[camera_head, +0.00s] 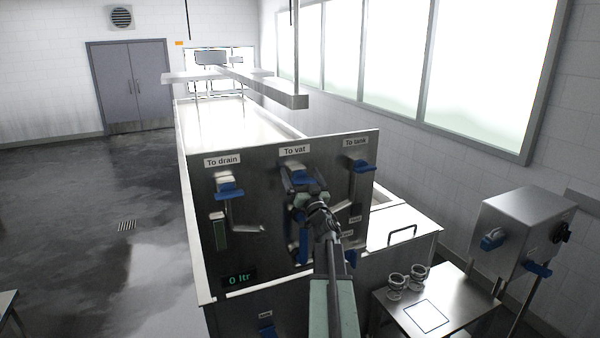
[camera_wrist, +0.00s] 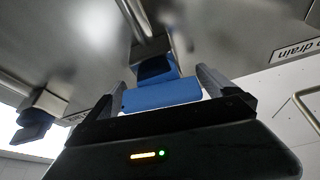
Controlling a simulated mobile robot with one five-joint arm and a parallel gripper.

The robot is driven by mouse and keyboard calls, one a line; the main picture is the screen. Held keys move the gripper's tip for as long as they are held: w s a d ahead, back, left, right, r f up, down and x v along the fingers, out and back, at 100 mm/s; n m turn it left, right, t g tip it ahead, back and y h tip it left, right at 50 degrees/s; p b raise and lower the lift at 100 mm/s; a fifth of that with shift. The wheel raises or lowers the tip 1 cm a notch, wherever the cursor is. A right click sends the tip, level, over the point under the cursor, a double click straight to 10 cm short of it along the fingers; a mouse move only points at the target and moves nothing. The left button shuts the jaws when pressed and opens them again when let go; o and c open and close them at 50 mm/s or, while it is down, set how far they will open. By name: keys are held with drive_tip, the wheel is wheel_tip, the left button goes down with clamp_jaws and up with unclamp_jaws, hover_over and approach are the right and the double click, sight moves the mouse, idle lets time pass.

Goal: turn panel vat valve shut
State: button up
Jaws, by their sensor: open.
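The steel panel (camera_head: 275,243) carries a valve under the "To vat" label (camera_head: 295,150). Its blue handle (camera_head: 298,200) is partly hidden behind my gripper (camera_head: 312,196) in the head view. In the wrist view, a blue handle (camera_wrist: 162,94) lies between the two spread fingers of my gripper (camera_wrist: 160,78). The fingers stand on either side of it, and I cannot tell whether either touches it. The gripper is open.
The "To drain" valve (camera_head: 229,188) is to the left and the "To tank" valve (camera_head: 360,165) to the right. A green "0 ltr" display (camera_head: 239,280) sits low on the panel. A side table (camera_head: 465,312) holds two jars (camera_head: 408,280) near a steel box (camera_head: 522,225).

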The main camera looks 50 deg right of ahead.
drive_tip(key=c, duration=1.3)
drive_tip(key=n+y, duration=0.1)
drive_tip(key=n, duration=0.1)
drive_tip(key=shift+a+n+t, duration=0.1)
drive_tip(key=shift+n+t, duration=0.3)
drive_tip(key=o, duration=1.3)
drive_tip(key=b+v, duration=0.3)
drive_tip(key=v, duration=0.5)
